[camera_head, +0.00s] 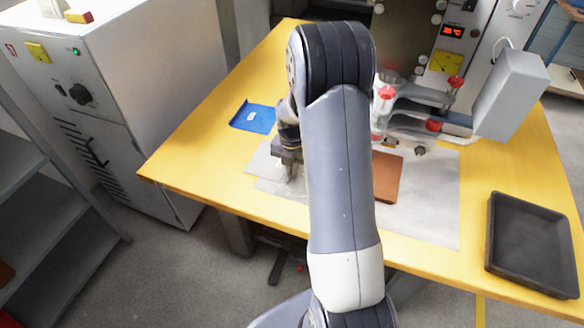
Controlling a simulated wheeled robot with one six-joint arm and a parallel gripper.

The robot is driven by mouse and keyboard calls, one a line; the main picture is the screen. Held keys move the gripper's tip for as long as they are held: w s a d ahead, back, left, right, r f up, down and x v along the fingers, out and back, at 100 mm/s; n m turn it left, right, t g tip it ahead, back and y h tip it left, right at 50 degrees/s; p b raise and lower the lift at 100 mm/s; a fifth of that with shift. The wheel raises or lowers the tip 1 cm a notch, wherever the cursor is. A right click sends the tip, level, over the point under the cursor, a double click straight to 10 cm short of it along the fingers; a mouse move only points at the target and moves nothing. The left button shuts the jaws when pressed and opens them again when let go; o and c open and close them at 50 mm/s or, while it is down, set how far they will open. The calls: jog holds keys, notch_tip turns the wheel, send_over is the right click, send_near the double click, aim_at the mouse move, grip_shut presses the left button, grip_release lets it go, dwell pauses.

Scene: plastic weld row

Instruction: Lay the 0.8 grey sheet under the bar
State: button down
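My gripper (289,172) is low over the left part of the bare metal plate on the yellow table, pointing down. My own arm covers part of it, and I cannot tell whether its fingers are open or shut. A pale grey patch (268,186) with a stepped edge lies below the gripper. It may be the grey sheet, but it hardly stands out from the plate (430,215). The welding machine (420,100), with red knobs and clamps, stands at the back right of my arm. Its bar is not clearly visible, partly hidden by my arm.
A brown pad (387,178) lies on the plate right of my arm. A blue sheet with a white label (254,117) lies at the table's back left. A black tray (531,245) sits at the right. A white cabinet (130,90) stands left of the table (210,165).

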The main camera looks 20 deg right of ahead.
jog(key=c, duration=1.6)
grip_release()
jog(key=shift+c, duration=0.2)
notch_tip(320, 180, up, 12)
jog(key=shift+r+p, duration=0.15)
jog(key=shift+p, duration=0.25)
notch_tip(320, 180, down, 12)
jog(key=shift+f, duration=0.1)
jog(key=shift+r, duration=1.75)
jog(key=shift+f, duration=0.1)
